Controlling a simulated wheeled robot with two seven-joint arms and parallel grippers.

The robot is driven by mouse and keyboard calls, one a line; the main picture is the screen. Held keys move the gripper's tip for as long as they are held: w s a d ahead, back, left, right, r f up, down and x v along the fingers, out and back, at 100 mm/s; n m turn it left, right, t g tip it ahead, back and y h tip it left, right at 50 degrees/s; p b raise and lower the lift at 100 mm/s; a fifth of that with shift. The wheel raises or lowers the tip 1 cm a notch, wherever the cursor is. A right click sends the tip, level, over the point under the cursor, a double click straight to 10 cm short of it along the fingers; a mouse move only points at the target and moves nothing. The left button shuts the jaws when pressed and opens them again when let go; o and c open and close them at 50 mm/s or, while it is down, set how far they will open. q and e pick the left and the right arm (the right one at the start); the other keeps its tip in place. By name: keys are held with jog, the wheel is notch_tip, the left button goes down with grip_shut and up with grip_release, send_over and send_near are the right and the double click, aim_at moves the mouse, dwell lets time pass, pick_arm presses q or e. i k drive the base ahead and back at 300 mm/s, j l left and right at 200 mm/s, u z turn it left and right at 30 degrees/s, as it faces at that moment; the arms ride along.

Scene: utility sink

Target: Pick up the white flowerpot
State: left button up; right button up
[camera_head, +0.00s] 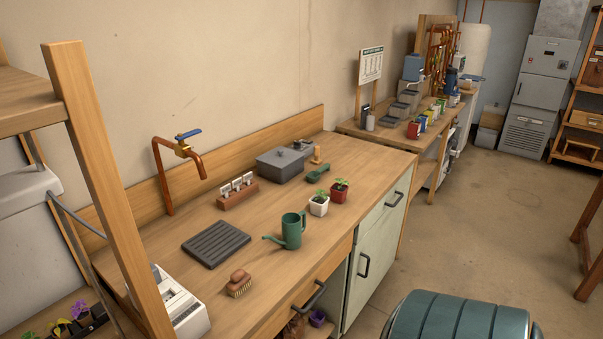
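The white flowerpot (319,207) stands upright on the wooden counter and holds a small green seedling (321,194). A red flowerpot (339,193) with a similar plant stands close beside it on the right. A green watering can (293,230) stands to its left and nearer the front edge. Neither of my grippers is in view.
On the counter (371,160) are a dark ridged mat (216,243), a brush (239,284), a label holder (237,191), a grey lidded box (280,164) and a green scoop (318,172). A copper tap (178,160) rises behind. A wooden post (108,190) stands at left. Floor at right is open.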

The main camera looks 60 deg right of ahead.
aim_at(319, 202)
jog(key=z, duration=1.95)
